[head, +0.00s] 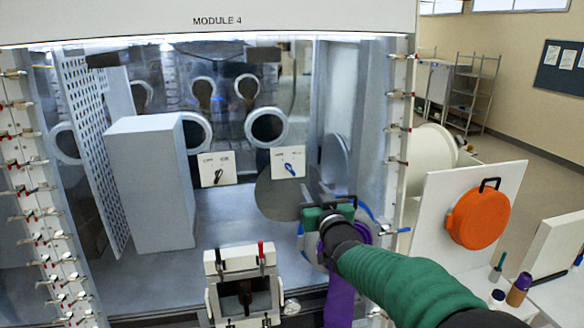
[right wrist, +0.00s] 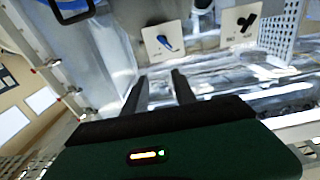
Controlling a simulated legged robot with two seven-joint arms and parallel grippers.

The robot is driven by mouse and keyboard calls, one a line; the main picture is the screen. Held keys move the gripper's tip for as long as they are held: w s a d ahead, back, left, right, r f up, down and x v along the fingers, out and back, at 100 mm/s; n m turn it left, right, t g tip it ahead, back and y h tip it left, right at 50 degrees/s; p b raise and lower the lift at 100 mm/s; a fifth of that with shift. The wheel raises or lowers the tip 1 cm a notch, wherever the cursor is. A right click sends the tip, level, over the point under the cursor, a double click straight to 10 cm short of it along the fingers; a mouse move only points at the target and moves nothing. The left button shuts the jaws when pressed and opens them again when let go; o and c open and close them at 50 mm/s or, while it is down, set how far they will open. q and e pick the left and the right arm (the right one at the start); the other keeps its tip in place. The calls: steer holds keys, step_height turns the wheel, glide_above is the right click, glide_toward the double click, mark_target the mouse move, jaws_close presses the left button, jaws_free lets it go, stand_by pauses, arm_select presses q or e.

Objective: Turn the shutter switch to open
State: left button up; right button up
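Two white switch plates stand inside the glovebox. One carries a blue knob (head: 291,167), the other a black knob (head: 217,176). Their small labels are too blurred to read, so I cannot tell which is the shutter switch. Both knobs sit tilted, and the blue knob (right wrist: 165,42) and black knob (right wrist: 245,21) also show in the right wrist view. My right gripper (head: 328,211) is at the front of the glovebox, below and right of the blue knob, apart from it. Its two dark fingers (right wrist: 158,88) are parted and empty. My left gripper is not in view.
A tall grey block (head: 150,185) and a perforated panel (head: 95,140) stand at the left inside. A white framed box (head: 243,285) is at the front. Purple material (head: 340,300) hangs beside my right arm. An orange round cover (head: 478,217) is on a white panel at right.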

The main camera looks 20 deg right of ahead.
steer(key=v, duration=1.6)
steer(key=shift+s, duration=0.4)
steer(key=shift+a, duration=0.15)
steer(key=shift+f, duration=0.1)
